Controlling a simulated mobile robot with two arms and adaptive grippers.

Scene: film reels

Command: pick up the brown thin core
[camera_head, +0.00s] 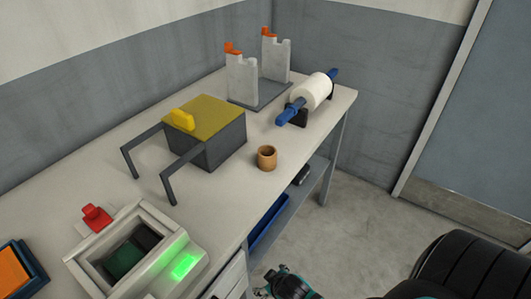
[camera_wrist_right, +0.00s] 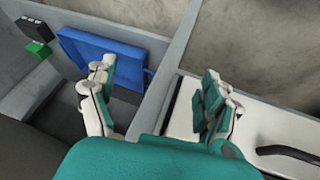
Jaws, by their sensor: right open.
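The brown thin core (camera_head: 267,158), a short hollow cylinder, stands upright on the bench near its front edge in the head view. My right gripper (camera_head: 285,283) is at the bottom of that view, in front of the bench and well apart from the core. In the right wrist view my right gripper (camera_wrist_right: 157,88) has its two fingers spread wide with nothing between them. The core does not show in the wrist view. My left gripper is not in view.
Behind the core are a grey block with a yellow top (camera_head: 208,118), a white roll on a blue spindle (camera_head: 312,93) and a grey stand (camera_head: 258,92). A device with a green light (camera_head: 140,252) is front left. A blue bin (camera_wrist_right: 88,52) sits below the benchtop.

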